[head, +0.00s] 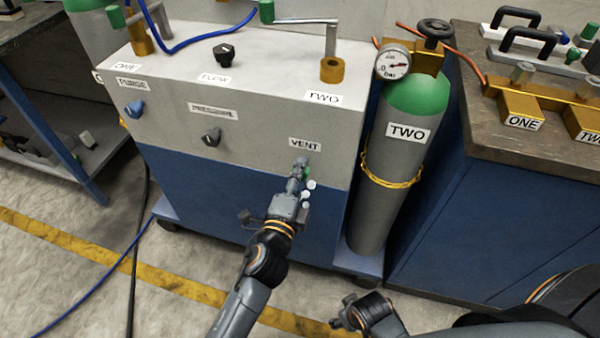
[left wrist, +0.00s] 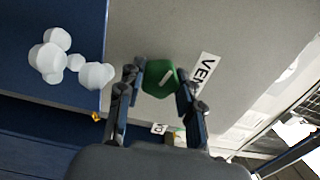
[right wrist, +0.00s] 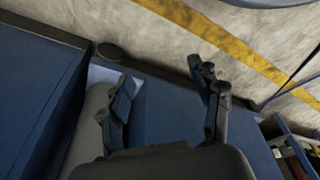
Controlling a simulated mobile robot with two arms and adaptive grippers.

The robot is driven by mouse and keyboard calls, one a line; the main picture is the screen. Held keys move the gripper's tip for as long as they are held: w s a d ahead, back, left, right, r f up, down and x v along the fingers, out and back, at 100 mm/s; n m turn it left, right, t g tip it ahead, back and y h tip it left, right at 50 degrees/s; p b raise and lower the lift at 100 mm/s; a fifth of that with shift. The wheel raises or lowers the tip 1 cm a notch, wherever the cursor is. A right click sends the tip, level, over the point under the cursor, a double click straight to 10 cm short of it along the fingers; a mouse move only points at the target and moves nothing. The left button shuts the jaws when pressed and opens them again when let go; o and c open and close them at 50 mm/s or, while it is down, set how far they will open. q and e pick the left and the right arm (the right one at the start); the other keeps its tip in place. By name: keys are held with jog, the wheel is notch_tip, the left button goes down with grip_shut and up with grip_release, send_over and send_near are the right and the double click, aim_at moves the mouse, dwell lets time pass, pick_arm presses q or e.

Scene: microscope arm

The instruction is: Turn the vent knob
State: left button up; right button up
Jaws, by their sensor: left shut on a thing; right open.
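The green vent knob (left wrist: 160,78) sits between the two fingertips of my left gripper (left wrist: 160,80) in the left wrist view, with a pale mark on its face. In the head view my left gripper (head: 299,172) reaches the front panel just below the VENT label (head: 304,144), shut on the knob. Only a sliver of the green knob (head: 307,173) shows there. The VENT label (left wrist: 202,73) is partly visible in the left wrist view. My right gripper (head: 342,316) is open and empty low over the floor; it also shows in the right wrist view (right wrist: 165,85).
White rounded blobs (left wrist: 65,62) hang near the panel beside the left gripper. A green-topped cylinder (head: 385,170) and a blue bench (head: 500,210) stand to the right.

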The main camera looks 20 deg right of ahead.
pick_arm(q)
jog(key=shift+n, duration=0.9)
pick_arm(e)
jog(key=shift+s+f, duration=0.1)
jog(key=shift+f, duration=0.3)
pick_arm(q)
jog(key=o, duration=1.2)
jog(key=v, duration=1.2)
